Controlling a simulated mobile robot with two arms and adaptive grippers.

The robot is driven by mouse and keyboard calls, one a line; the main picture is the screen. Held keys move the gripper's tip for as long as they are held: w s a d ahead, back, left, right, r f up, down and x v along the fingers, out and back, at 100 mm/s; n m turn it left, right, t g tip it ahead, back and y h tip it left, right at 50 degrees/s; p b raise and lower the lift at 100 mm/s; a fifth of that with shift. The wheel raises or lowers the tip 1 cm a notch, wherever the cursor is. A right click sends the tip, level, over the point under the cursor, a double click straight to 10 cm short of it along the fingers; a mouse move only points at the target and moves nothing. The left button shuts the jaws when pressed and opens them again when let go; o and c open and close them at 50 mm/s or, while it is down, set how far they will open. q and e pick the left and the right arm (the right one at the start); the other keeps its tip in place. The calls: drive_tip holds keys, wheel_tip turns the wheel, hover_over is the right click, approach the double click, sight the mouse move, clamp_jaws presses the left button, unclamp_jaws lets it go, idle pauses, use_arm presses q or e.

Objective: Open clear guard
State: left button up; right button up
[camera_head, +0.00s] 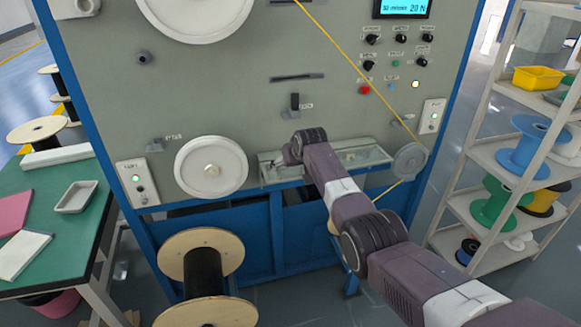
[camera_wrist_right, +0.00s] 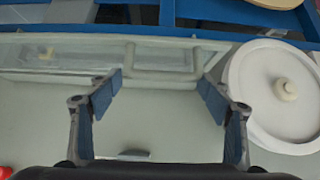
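The clear guard (camera_head: 362,157) is a long see-through cover low on the grey machine panel, beside the right end of the big white wheel. It also shows across the upper part of the right wrist view (camera_wrist_right: 60,55). A pale U-shaped handle (camera_wrist_right: 165,82) stands on it. My right gripper (camera_wrist_right: 160,88) is open, with its two dark blue finger pads on either side of the handle. I see no contact between the pads and the handle. My left gripper is not in view.
A white wheel (camera_head: 211,167) sits left of the guard, and a small grey pulley (camera_head: 410,161) sits right of it with a yellow cable (camera_head: 352,57). A large spool (camera_head: 203,270) stands below. A shelf (camera_head: 470,208) is at right, a green table (camera_head: 70,235) at left.

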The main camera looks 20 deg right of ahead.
drive_tip(key=shift+o, duration=0.2)
drive_tip(key=shift+w+f, duration=0.1)
drive_tip(key=shift+f, duration=0.3)
drive_tip(key=shift+s+a+r, duration=0.1)
drive_tip(key=shift+s+r, duration=0.15)
drive_tip(key=shift+s, duration=0.05)
drive_tip(key=v, duration=1.1)
drive_tip(key=shift+d, duration=0.2)
drive_tip(key=shift+r, duration=0.1)
